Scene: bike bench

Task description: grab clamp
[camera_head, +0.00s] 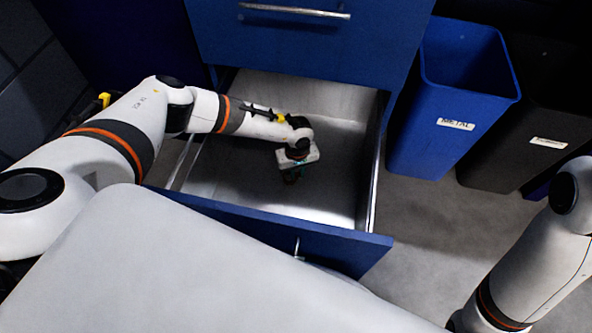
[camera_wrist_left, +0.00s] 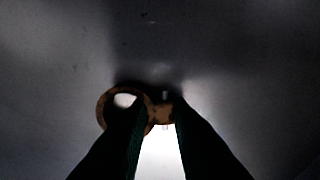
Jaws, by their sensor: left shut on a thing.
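My left gripper (camera_head: 293,175) points down into the open drawer, near its middle. In the left wrist view its two dark fingers (camera_wrist_left: 160,112) are closed on a small orange-brown thing (camera_wrist_left: 103,108) with a round ring on its left side. This seems to be the clamp; its shape is partly hidden by the fingers and shadow. In the head view the gripper and wrist hide it. My right arm enters at the lower right, and its gripper is out of view.
The blue drawer (camera_head: 345,251) is pulled out of a blue cabinet (camera_head: 310,45); its grey floor looks otherwise bare. A blue bin labelled METAL (camera_head: 425,150) and a dark bin (camera_head: 515,160) stand to the right. Grey floor is free right of the drawer.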

